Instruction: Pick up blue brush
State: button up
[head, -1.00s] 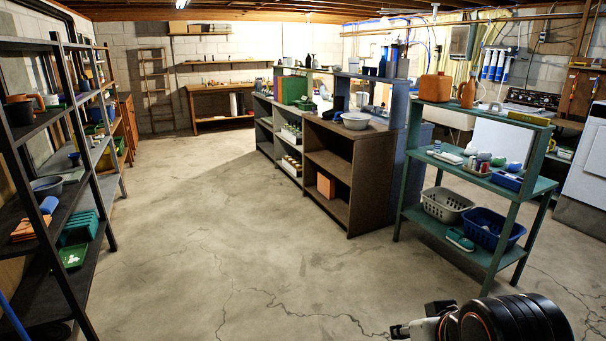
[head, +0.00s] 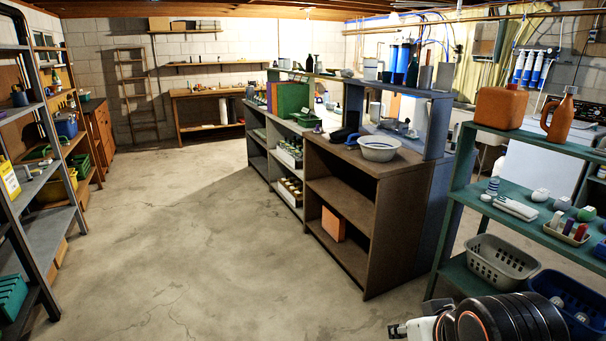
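I cannot pick out a blue brush with certainty in the head view. Small things stand on the back shelves and on the left racks, too small to tell apart. Part of my arm, dark and ribbed with a pale end piece, shows at the bottom right edge. My gripper (head: 398,330) seems to be at that pale end, with its fingers mostly hidden or cut off. I cannot see whether it is open or holds anything.
A brown shelf unit (head: 340,218) with a white bowl (head: 379,148) on top stands ahead to the right. A green shelf (head: 465,195) with baskets is close on the right. A metal rack (head: 55,240) lines the left. The concrete floor (head: 210,240) between is clear.

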aim_at(350, 144)
jog(key=i, duration=2.25)
jog(key=i+z, duration=0.2)
jog(key=i, duration=0.25)
jog(key=i+j+z, duration=0.15)
jog(key=i, duration=0.3)
jog(key=i+j+z, duration=0.2)
jog(key=i, duration=0.25)
jog(key=i+j+z, duration=0.15)
jog(key=i, duration=0.3)
jog(key=j, duration=0.1)
